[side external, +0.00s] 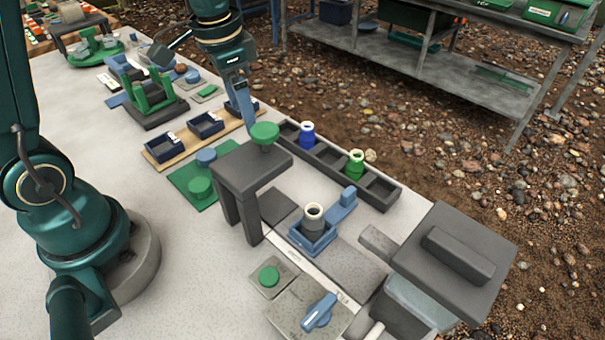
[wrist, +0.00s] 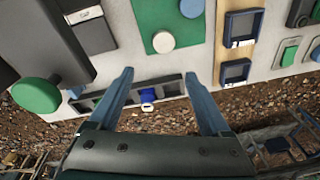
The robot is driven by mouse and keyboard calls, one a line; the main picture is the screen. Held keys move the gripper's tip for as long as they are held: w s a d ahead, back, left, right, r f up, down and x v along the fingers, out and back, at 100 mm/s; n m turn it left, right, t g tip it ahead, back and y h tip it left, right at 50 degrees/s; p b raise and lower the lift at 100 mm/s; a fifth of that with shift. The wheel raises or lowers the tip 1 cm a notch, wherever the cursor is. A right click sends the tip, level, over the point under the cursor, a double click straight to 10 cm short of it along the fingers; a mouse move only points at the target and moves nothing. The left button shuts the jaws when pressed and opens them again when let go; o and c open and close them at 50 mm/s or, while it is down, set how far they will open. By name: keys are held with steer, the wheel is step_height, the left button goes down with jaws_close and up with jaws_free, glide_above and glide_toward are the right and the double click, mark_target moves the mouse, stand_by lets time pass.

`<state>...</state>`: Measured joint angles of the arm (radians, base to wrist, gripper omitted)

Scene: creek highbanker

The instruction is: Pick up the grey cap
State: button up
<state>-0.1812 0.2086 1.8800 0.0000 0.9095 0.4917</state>
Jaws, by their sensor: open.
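The grey cap (wrist: 163,42) is a pale, round disc on a green mat (wrist: 150,14), seen in the wrist view near the mat's lower edge. A blue cap (wrist: 192,8) lies on the same mat, up and to the right, cut by the frame's top. My gripper (wrist: 162,74) is open and empty, its blue fingers spread apart, with the grey cap beyond the fingertips. In the side view, my gripper (side external: 247,112) hangs behind the dark stand with a green knob, which hides part of it. That view also shows the blue cap (side external: 206,157) and a green cap (side external: 200,188).
The dark stand (side external: 252,166) rises beside the mat. A dark rack (side external: 329,158) holds a blue jar (side external: 307,135) and a green jar (side external: 355,164). Blue bins on a wooden board (side external: 166,161) lie on the mat's other side. A grey jar (side external: 313,219) stands in a blue holder.

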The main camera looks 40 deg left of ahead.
steer(key=shift+n+g, duration=0.3)
steer(key=shift+g, duration=0.5)
steer(key=f, duration=0.2)
steer(key=a+f, duration=0.1)
steer(key=f, duration=0.2)
steer(key=shift+s+a, duration=0.15)
steer(key=shift+a, duration=0.05)
steer(key=shift+f, duration=2.35)
jaws_close()
steer(key=shift+r, duration=0.1)
steer(key=shift+r, duration=0.5)
steer(key=r, duration=0.2)
steer(key=a+r, duration=0.1)
steer(key=shift+s+r, duration=0.3)
steer(key=shift+r, duration=0.1)
steer(key=s+a+r, duration=0.6)
steer(key=a, duration=0.2)
steer(key=shift+s+a, duration=0.15)
steer(key=shift+a, duration=0.05)
